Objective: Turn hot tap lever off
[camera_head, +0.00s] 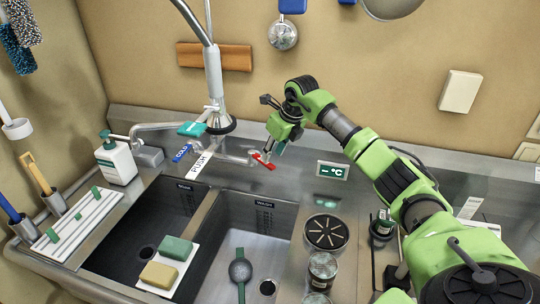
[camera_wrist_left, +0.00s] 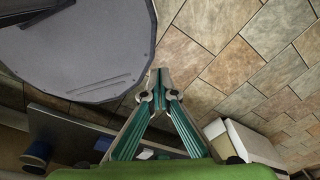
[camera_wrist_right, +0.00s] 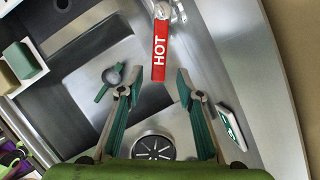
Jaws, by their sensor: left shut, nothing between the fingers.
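The red hot tap lever (camera_head: 263,161) is on the wall-side tap at the back of the sink. In the right wrist view, the lever (camera_wrist_right: 159,50), marked HOT, points down the picture toward the space between my fingertips. My right gripper (camera_head: 275,147) is open and empty, just above and beside the lever in the head view. In the right wrist view its fingers (camera_wrist_right: 157,82) stand apart on either side of the lever's line; contact cannot be told. My left gripper (camera_wrist_left: 160,78) is shut and empty, over a tiled floor, and is not in the head view.
The blue cold lever (camera_head: 181,153) and a spray hose column (camera_head: 213,90) stand left of the hot lever.

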